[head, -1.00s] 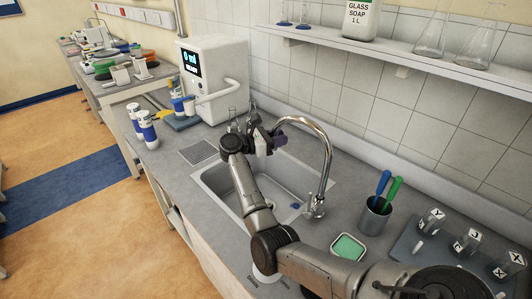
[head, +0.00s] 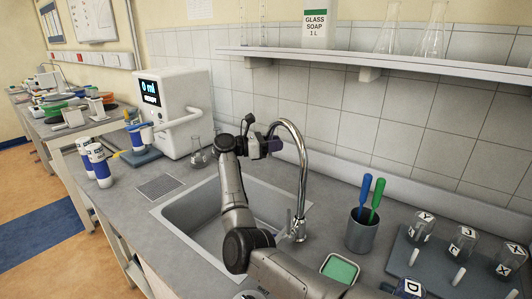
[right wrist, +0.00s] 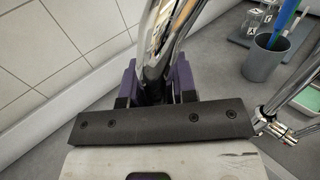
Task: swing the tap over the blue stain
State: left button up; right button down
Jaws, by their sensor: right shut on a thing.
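The chrome tap (head: 302,165) rises at the back right of the sink (head: 178,222), and its curved spout arches left over the basin. My right gripper (head: 271,146) is shut on the tap's spout near its outlet end. In the right wrist view, the purple fingers (right wrist: 155,88) stand on both sides of the chrome spout (right wrist: 152,75). The blue stain does not show now; my right arm and the tap cover part of the basin. My left gripper is not in view.
A white dispenser (head: 176,105) and flasks stand left of the sink. A shelf (head: 390,65) runs above.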

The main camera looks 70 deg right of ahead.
jog(key=shift+s+d+r, duration=0.2)
jog(key=shift+s, duration=0.15)
jog(key=shift+s+d+r, duration=0.15)
jog(key=shift+s, duration=0.2)
jog(key=c, duration=1.3)
grip_release()
jog(key=shift+r, duration=0.1)
jog(key=shift+c, duration=0.2)
jog(key=o, duration=0.4)
jog(key=shift+s+a+f, duration=0.1)
jog(key=shift+s+f, duration=0.15)
jog(key=shift+f, duration=0.05)
jog(key=v, duration=1.4)
jog(key=shift+p, duration=0.35)
jog(key=shift+w, duration=0.1)
